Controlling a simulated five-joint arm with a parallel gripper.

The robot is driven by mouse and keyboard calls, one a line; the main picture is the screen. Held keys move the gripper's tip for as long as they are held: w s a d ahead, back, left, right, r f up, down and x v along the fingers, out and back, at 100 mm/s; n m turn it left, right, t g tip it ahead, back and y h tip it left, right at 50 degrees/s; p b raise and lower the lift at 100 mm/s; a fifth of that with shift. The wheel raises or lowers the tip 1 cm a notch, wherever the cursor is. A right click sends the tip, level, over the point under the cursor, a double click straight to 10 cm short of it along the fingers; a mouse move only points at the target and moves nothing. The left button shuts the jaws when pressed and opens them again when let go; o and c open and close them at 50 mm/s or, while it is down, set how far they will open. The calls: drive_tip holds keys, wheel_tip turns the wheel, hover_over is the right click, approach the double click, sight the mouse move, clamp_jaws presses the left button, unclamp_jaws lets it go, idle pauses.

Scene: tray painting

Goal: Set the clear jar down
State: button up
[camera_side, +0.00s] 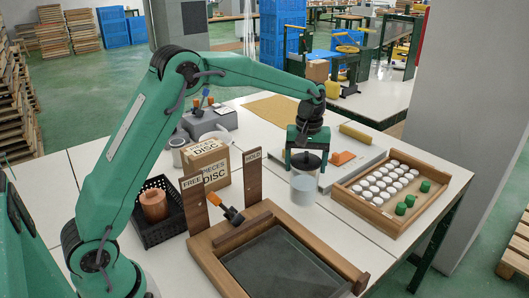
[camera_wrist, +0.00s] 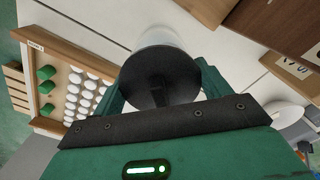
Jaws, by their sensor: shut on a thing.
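The clear jar (camera_side: 303,188) has a dark lid and looks whitish in its lower part. My gripper (camera_side: 304,160) is shut on it near the lid, and the jar hangs upright below the jaws. It is over or on the white table between the dark-bottomed wooden tray and the tray of discs; I cannot tell whether its base touches. In the wrist view the jar (camera_wrist: 161,38) is seen from above, its black lid between the two green fingers of my gripper (camera_wrist: 160,84).
A wooden tray (camera_side: 345,196) of white and green pieces stands right. A dark-bottomed wooden tray (camera_side: 212,262) lies in front, with upright boards and an orange-tipped tool. A cardboard box (camera_side: 206,165) and black basket (camera_side: 150,222) are left. An orange block (camera_side: 342,157) lies behind.

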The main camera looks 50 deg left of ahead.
drive_tip(key=shift+f, duration=2.05)
drive_tip(key=o, duration=1.9)
drive_tip(key=shift+f, duration=0.1)
drive_tip(key=shift+c, duration=0.2)
wheel_tip(320, 180, up, 12)
drive_tip(key=shift+r, duration=0.15)
